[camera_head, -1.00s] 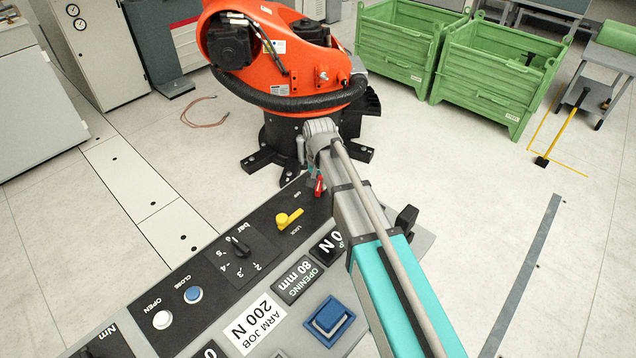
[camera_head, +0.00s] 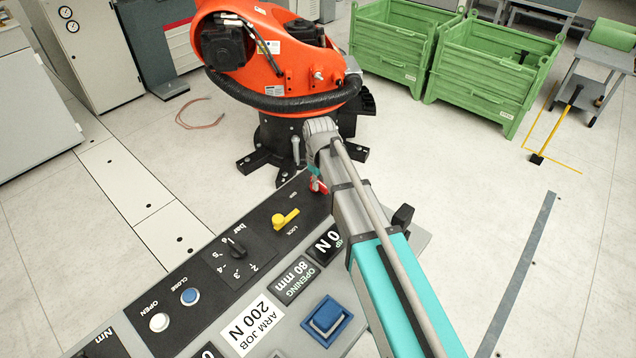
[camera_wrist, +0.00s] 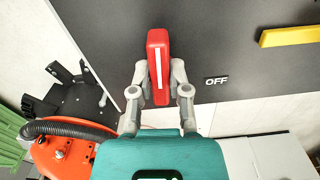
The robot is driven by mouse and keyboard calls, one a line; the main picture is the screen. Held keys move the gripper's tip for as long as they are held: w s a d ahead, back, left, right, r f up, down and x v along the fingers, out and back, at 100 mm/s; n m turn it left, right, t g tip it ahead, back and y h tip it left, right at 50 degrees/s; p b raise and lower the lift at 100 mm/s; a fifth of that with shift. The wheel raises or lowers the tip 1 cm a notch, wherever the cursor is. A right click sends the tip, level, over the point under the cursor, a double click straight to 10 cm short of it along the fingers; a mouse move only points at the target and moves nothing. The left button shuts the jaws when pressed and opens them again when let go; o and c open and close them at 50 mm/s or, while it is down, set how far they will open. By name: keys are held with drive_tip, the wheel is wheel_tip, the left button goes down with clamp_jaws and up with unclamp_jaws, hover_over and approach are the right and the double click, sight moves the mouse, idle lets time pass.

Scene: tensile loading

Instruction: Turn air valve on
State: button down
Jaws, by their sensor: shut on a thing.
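The air valve is a red lever (camera_wrist: 158,60) with a white stripe, on a dark panel. In the wrist view it stands upright in the picture, between the two grey fingers of my gripper (camera_wrist: 159,80). The fingers are shut on it, one on each side. The label OFF (camera_wrist: 216,81) is to the right of the lever. In the head view only a small part of the red lever (camera_head: 318,185) shows at the panel's far end, beside my arm. My gripper's fingers are mostly hidden there behind my arm.
A yellow lever (camera_head: 286,219) sits on the same panel near the red one and also shows in the wrist view (camera_wrist: 300,36). A black knob (camera_head: 236,248), white and blue buttons and a blue square switch (camera_head: 328,320) are nearer. An orange machine (camera_head: 275,65) stands behind.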

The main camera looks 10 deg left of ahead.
drive_tip(key=shift+n, duration=0.6)
drive_tip(key=shift+w, duration=0.1)
drive_tip(key=c, duration=0.6)
unclamp_jaws()
drive_tip(key=shift+m, duration=0.3)
